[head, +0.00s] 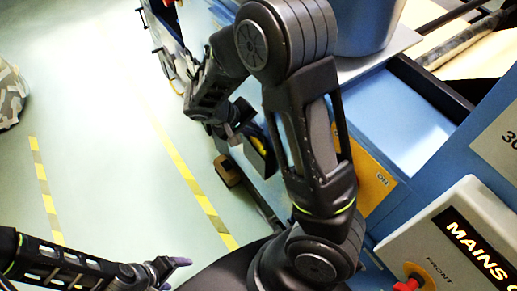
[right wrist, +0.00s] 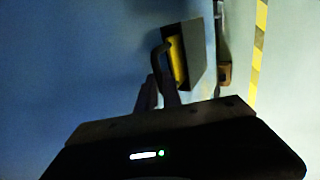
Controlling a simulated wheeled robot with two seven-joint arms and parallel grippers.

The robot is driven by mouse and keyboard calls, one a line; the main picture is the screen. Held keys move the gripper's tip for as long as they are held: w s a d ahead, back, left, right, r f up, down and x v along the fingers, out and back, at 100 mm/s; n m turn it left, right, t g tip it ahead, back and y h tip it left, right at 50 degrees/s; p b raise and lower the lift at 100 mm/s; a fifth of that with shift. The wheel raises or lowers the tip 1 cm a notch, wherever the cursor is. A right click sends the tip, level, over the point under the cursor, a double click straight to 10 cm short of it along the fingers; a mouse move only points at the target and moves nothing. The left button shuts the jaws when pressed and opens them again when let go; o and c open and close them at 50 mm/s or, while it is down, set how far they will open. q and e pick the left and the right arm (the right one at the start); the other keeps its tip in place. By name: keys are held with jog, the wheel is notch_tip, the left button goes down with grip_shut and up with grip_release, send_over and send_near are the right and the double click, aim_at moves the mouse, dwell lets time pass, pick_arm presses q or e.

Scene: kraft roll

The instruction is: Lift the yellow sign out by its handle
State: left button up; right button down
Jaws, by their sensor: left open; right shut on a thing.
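The yellow sign (right wrist: 177,62) shows in the right wrist view as a narrow yellow strip inside a dark grey holder (right wrist: 196,52) on the blue machine side. Its dark curved handle (right wrist: 156,57) sticks out to the left of the yellow part. My right gripper (right wrist: 158,88) is shut on the handle, its fingers partly hidden behind the wrist body. In the head view my right gripper (head: 230,138) is small, beside the holder (head: 260,155), and my arm covers much of that area. My left gripper (head: 172,268) is open and empty at lower left, over the floor.
A small brown box (head: 228,171) is low beside the machine. The floor at left is open, with yellow-striped lines.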

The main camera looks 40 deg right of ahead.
jog(key=shift+a+r, duration=0.1)
jog(key=shift+r, duration=0.05)
dwell(0.5)
jog(key=shift+a+r, duration=0.1)
jog(key=shift+r, duration=0.15)
notch_tip(320, 180, up, 11)
jog(key=p, duration=0.2)
jog(key=a+b, duration=0.1)
jog(key=a, duration=1.8)
jog(key=shift+w+a+f, duration=0.15)
jog(key=shift+w+a, duration=0.05)
jog(key=shift+a, duration=0.15)
jog(key=shift+d, duration=0.15)
